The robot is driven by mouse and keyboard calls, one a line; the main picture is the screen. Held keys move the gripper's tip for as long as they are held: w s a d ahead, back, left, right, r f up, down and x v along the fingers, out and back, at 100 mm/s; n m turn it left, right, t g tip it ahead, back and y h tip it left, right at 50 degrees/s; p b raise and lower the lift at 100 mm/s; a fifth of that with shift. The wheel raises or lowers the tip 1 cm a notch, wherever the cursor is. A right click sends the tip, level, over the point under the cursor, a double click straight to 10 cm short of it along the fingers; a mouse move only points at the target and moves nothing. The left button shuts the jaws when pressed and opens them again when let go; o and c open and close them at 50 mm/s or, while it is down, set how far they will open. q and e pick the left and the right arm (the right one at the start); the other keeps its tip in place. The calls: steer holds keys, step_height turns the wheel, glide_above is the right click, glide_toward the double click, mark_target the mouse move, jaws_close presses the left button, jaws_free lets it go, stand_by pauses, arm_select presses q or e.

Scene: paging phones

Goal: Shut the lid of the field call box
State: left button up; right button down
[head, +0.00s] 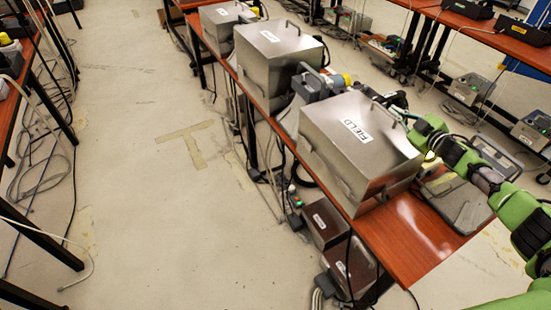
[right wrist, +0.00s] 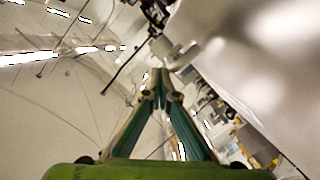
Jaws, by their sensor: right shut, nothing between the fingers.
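The field call box (head: 328,148) is a metal box with a white FIELD label, standing near the front end of the red-brown table. Its lid (head: 375,150) lies over the top with a handle on it, and I see no clear gap beneath it. My right arm comes in from the right. Its gripper (head: 403,112) is at the far side of the box, partly hidden by the lid. In the right wrist view the right gripper's fingertips (right wrist: 160,76) are together and empty, beside a blurred shiny metal surface. My left gripper is not in view.
Similar metal boxes (head: 278,62) and a grey phone (head: 318,84) stand farther along the table (head: 424,235). A grey flat tray (head: 462,203) is right of the field box. Small boxes (head: 328,222) and cables are below.

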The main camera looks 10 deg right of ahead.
steer(key=shift+s+d+f, duration=0.2)
steer(key=shift+f, duration=0.3)
steer(key=r+p, duration=0.4)
steer(key=shift+w+a+r, duration=0.1)
steer(key=shift+a+r, duration=0.1)
steer(key=shift+r, duration=0.05)
steer(key=shift+s+r, duration=0.1)
steer(key=shift+s, duration=0.25)
steer(key=r+b+v, duration=0.1)
steer(key=b+v, duration=0.1)
steer(key=v, duration=0.7)
steer(key=shift+d, duration=0.2)
